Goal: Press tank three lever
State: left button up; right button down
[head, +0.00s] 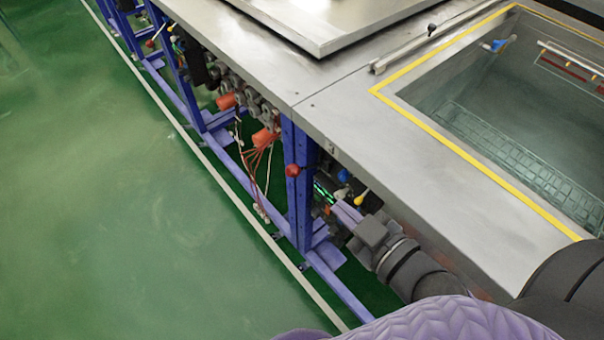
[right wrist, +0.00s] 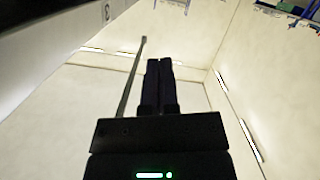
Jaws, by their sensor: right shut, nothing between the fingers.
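The open tank (head: 460,154) with a yellow-lined rim is at the right of the head view. A small mark that looks like a 3 (head: 331,149) is on its steel front edge. Below that edge are a red ball knob (head: 292,170), a blue knob (head: 343,175) and a yellow-tipped lever (head: 360,198). My right gripper (head: 346,212) is low beside the yellow-tipped lever; I cannot tell whether they touch. In the right wrist view its fingers (right wrist: 160,62) are shut and empty, pointing up. A thin dark rod (right wrist: 131,78) stands left of them. My left gripper is out of view.
Blue frame posts (head: 298,190) stand just left of my right gripper. Orange-red parts (head: 264,138) and loose wires hang under the steel top. A closed steel lid (head: 310,20) covers the neighbouring section. The green floor (head: 110,200) on the left is clear.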

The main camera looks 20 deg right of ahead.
aim_at(309, 167)
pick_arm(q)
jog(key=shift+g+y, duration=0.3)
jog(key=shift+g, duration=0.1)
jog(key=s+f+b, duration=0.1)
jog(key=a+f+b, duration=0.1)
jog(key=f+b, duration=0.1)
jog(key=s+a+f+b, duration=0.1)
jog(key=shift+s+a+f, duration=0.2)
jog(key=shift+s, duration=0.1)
pick_arm(e)
jog(key=d+f+x, duration=0.1)
jog(key=f+x, duration=0.2)
jog(key=x, duration=0.9)
jog(key=shift+w, duration=0.25)
pick_arm(q)
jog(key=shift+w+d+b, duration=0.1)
jog(key=shift+b, duration=0.2)
pick_arm(e)
jog(key=shift+a+f, duration=0.1)
